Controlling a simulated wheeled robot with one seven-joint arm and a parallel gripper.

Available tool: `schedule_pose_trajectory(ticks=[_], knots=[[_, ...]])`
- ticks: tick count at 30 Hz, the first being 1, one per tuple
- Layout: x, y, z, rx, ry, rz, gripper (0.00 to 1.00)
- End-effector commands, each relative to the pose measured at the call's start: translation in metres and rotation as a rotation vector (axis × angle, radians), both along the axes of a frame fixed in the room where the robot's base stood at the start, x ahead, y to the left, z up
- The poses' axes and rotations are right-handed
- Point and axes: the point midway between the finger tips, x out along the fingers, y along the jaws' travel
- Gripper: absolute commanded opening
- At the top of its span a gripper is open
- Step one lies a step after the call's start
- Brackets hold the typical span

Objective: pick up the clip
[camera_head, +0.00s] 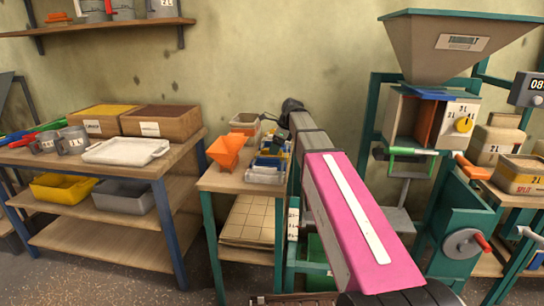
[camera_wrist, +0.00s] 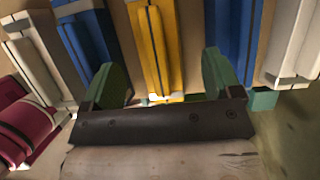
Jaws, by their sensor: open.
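Several clip-like pieces lie side by side in the wrist view. A yellow clip (camera_wrist: 157,45) is in the middle, with a blue clip (camera_wrist: 87,45) to its left and another blue clip (camera_wrist: 237,40) to its right. White pieces (camera_wrist: 33,58) lie at both outer sides. My gripper (camera_wrist: 161,78) is open, its two green fingers apart on either side of the yellow clip's near end. Nothing is visibly gripped; contact cannot be told. In the head view the small pieces (camera_head: 270,162) are on the small table, and my gripper cannot be made out there.
A maroon piece (camera_wrist: 28,122) lies at the wrist view's left edge. On the small table (camera_head: 228,182) are an orange funnel-like piece (camera_head: 228,150) and a box (camera_head: 245,124). A green machine with a hopper (camera_head: 458,45) stands right. A workbench (camera_head: 150,172) stands left.

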Motion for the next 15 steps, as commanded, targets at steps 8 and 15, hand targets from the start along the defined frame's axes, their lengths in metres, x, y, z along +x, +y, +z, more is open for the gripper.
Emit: schedule_pose_trajectory(ticks=[8, 15], knots=[[0.000, 0.013, -0.034, 0.000, 0.001, 0.001, 0.84], [0.001, 0.015, -0.039, 0.000, 0.000, 0.001, 0.84]])
